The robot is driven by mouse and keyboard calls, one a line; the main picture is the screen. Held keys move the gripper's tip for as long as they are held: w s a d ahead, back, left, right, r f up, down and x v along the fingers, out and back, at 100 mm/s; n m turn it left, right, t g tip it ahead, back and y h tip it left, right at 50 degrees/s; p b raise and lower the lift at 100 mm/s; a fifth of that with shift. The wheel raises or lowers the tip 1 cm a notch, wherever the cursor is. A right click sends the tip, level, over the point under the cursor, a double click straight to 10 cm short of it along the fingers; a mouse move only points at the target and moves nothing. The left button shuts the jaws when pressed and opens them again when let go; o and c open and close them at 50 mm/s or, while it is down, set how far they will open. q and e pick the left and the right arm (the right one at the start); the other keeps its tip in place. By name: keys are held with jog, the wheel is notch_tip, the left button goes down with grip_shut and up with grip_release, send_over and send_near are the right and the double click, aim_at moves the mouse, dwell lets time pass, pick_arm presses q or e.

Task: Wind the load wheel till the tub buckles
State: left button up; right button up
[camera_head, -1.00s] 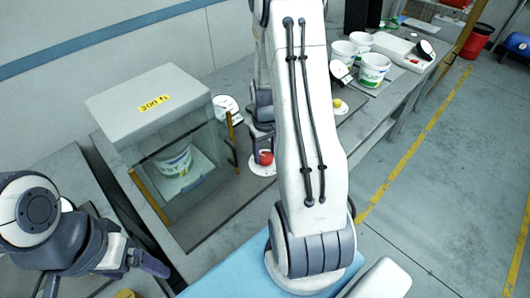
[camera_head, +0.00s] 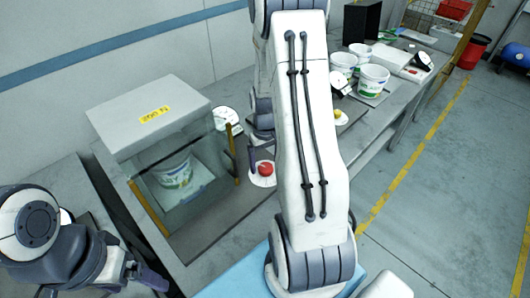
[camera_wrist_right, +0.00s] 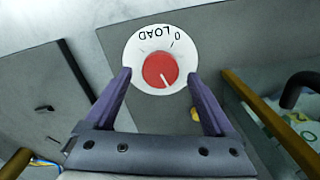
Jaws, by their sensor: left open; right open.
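The load wheel is a red knob (camera_wrist_right: 158,71) on a white round plate marked LOAD and 0, with a white pointer line. It also shows in the head view (camera_head: 265,169). My right gripper (camera_wrist_right: 159,78) is open, its fingers on either side of the plate in the wrist view; I cannot tell whether they touch it. In the head view my right arm hides most of that gripper. The white tub (camera_head: 176,172) stands upright inside the glass-sided press (camera_head: 150,118) marked 200 N. My left gripper (camera_head: 108,286) is open and empty at the lower left, partly cut off.
A white gauge (camera_head: 226,115) stands beside the press, and a yellow bar (camera_head: 230,160) runs down its right edge. Several more white tubs (camera_head: 373,78) stand on the bench at the back right. Open floor with a yellow line lies to the right.

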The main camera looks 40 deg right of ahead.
aim_at(265, 166)
pick_arm(q)
jog(key=shift+f+b, duration=0.45)
jog(key=shift+f, duration=0.05)
pick_arm(e)
notch_tip(265, 166, up, 10)
jog(key=shift+f, duration=0.25)
